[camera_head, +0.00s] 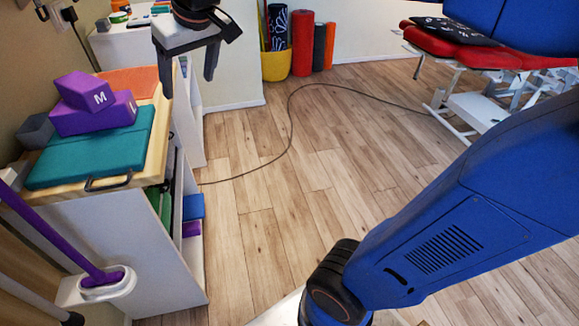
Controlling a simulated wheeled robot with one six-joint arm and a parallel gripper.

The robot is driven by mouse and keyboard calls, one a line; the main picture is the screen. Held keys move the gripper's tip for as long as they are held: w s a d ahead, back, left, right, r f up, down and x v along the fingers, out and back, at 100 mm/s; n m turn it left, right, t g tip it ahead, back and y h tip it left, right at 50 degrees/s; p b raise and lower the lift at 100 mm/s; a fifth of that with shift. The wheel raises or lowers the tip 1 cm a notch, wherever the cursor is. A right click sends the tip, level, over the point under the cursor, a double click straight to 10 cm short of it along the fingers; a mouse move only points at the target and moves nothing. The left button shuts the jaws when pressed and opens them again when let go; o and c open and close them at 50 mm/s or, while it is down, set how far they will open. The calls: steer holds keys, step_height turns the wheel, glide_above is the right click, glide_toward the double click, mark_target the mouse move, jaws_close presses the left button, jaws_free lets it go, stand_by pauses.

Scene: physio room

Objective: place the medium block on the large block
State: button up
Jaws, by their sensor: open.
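The medium block (80,91) is purple with a white M on its side. It rests on top of a longer purple block (93,119), which looks like the large block; any letter on that one is not readable. The longer block lies on a teal pad (70,166) on the cabinet top at the left. The medium block sits toward the left part of the longer one, turned at an angle to it. My gripper (188,84) is open and empty, up to the right of the blocks and apart from them, fingers pointing down.
A grey block (38,131) stands behind the pad by the wall. An orange pad (133,80) lies on the same wooden top (153,160). A purple-handled tool (50,235) stands front left. A cable (290,125) crosses the floor. A red and blue treatment chair (470,45) stands at the right.

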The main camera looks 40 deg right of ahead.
steer(key=s+d+f+m, duration=0.1)
steer(key=s+d+f, duration=0.3)
steer(key=s+f, duration=0.2)
steer(key=s+d+f+m+h, duration=0.1)
steer(key=s+d+f, duration=0.2)
steer(key=s+f, duration=0.3)
steer(key=s+d+f, duration=0.4)
steer(key=s+f, duration=0.2)
steer(key=s, duration=0.2)
steer(key=shift+s+d+m, duration=0.35)
steer(key=shift+s+m, duration=0.05)
